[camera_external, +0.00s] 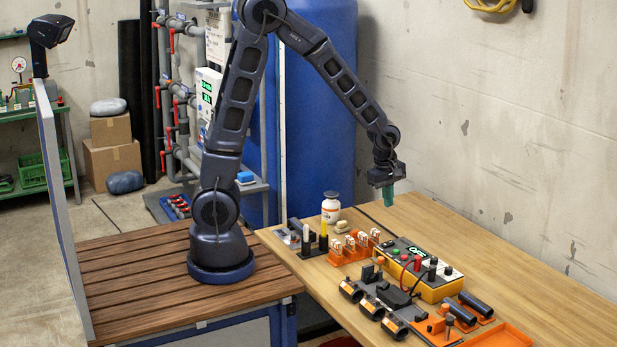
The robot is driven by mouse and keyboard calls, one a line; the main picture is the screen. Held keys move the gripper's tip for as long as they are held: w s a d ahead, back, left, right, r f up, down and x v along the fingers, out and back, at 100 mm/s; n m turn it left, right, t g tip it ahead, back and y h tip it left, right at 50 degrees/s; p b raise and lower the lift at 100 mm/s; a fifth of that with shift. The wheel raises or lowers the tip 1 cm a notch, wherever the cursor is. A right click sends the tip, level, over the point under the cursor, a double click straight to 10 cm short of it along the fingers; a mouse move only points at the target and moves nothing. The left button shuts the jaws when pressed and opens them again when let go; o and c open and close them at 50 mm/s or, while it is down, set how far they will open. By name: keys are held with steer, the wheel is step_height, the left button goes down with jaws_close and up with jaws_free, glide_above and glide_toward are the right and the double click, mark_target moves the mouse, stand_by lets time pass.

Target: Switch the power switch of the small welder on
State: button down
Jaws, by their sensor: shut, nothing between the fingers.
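The small welder (432,291), a yellow box with a dark top, sits on the wooden workbench in the external view. Its small lit green display (418,253) appears to read OFF. Green, red, black and white knobs or plugs stand on its top, with dark and red leads near them. Which of these is the power switch is too small to tell. My gripper (388,196), with teal fingers pointing down, is shut and empty. It hangs in the air above the bench, up and behind the welder, apart from it.
A white bottle (331,208) stands behind an orange rack (352,248) of white-topped pieces. Dark clamps (370,306) and black pipes (474,304) lie in front of the welder. An orange tray (500,337) is at the front. The bench's right side is clear.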

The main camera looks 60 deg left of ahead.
mark_target(390, 242)
steer(key=f, duration=0.4)
steer(key=w+f, duration=0.1)
steer(key=f, duration=0.7)
steer(key=shift+w+f, duration=0.25)
steer(key=shift+w, duration=0.15)
steer(key=shift+w+f+g, duration=0.15)
steer(key=shift+f+g, duration=0.05)
steer(key=shift+g, duration=0.1)
steer(key=shift+s+r, duration=0.15)
steer(key=shift+s, duration=0.7)
step_height(390, 242, up, 14)
steer(key=s, duration=0.2)
stand_by(0.4)
